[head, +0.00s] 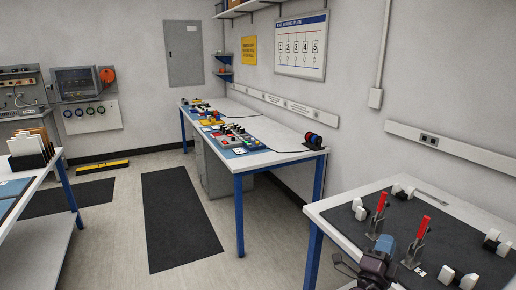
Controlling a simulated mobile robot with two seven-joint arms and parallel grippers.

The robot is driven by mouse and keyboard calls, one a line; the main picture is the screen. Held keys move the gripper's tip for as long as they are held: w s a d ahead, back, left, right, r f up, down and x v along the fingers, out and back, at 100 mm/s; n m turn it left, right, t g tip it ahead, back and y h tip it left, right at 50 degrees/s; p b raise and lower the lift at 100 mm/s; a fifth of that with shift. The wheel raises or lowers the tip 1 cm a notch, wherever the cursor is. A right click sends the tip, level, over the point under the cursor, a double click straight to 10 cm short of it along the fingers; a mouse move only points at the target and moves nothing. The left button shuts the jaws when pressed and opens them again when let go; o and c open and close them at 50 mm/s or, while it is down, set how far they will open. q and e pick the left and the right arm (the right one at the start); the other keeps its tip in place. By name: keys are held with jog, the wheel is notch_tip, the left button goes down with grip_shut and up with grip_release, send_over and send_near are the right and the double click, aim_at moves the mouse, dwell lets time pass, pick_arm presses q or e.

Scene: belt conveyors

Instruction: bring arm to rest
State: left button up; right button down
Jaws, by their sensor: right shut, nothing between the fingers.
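My right gripper (383,246) shows at the bottom of the head view, in front of the near right table (340,215). It is shut with nothing held. My left gripper does not show in the head view.
The near right table carries a dark mat (450,245), red-handled clamps (421,229) and several white blocks. A blue-legged table (262,158) with coloured parts stands along the wall. A white table (40,185) is at left. Floor with dark mats (178,215) is clear between.

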jog(key=w+a+r+n+t+y, duration=0.2)
jog(key=a+n+t+y, duration=0.2)
jog(key=n+y, duration=0.35)
jog(key=s+a+f+n+g+y, duration=0.35)
jog(key=f+n+y, duration=0.35)
jog(key=n, duration=0.3)
jog(key=s+f+n+g, duration=0.2)
jog(key=s+f, duration=0.6)
jog(key=s, duration=0.4)
jog(key=s+f+n+g, duration=0.3)
jog(key=s+f, duration=0.6)
jog(key=s, duration=0.3)
jog(key=shift+s+d+n+g+y, duration=0.2)
jog(key=shift+s+n+g+y, duration=0.2)
jog(key=shift+g, duration=0.45)
jog(key=shift+d, duration=0.1)
